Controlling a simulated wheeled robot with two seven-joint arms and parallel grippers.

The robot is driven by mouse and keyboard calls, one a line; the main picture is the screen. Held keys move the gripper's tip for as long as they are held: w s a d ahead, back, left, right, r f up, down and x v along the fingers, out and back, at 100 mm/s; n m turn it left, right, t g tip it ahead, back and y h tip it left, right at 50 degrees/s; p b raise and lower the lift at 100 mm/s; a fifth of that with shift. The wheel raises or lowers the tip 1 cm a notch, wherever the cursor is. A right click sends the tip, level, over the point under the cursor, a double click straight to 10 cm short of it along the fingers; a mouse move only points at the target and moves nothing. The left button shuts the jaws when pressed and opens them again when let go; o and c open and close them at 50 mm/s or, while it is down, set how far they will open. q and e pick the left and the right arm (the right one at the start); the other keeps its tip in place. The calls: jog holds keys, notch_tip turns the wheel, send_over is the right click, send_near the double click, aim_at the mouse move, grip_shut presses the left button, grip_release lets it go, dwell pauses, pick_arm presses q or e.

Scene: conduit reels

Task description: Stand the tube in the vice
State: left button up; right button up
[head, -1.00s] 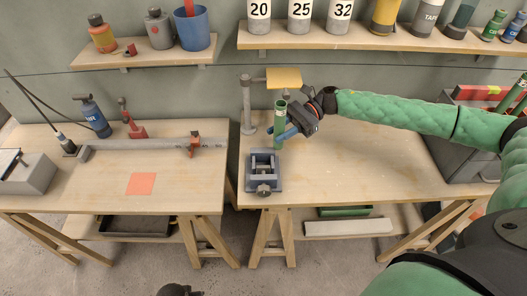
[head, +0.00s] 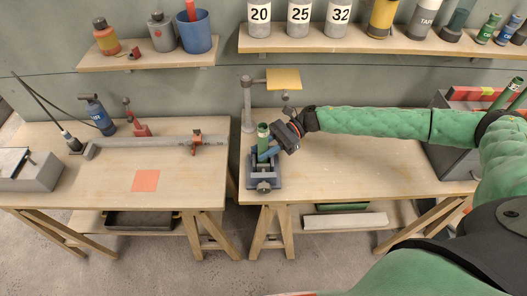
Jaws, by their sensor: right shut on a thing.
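The green tube (head: 263,133) is upright, its open top showing. My right gripper (head: 272,150) is shut on it and comes from the right. The blue-grey vice (head: 263,185) stands on the right bench near its left front edge. The tube is over the rear part of the vice. Its lower end is hidden by the gripper and the vice, so I cannot tell whether it is between the jaws. My left gripper is not in view.
A grey stand (head: 247,105) with a yellow plate (head: 284,79) rises just behind the vice. The right bench (head: 370,165) is clear to the right. A grey case (head: 448,150) with green tubes stands at its far right. An orange square (head: 146,180) lies on the left bench.

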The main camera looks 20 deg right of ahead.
jog(key=shift+f+p, duration=0.3)
jog(key=shift+f, duration=0.8)
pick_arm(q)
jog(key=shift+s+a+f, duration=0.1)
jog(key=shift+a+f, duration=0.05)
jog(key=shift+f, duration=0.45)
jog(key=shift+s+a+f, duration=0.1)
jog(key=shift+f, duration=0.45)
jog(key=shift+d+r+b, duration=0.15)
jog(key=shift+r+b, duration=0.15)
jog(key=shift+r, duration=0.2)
pick_arm(e)
jog(key=shift+f, duration=0.2)
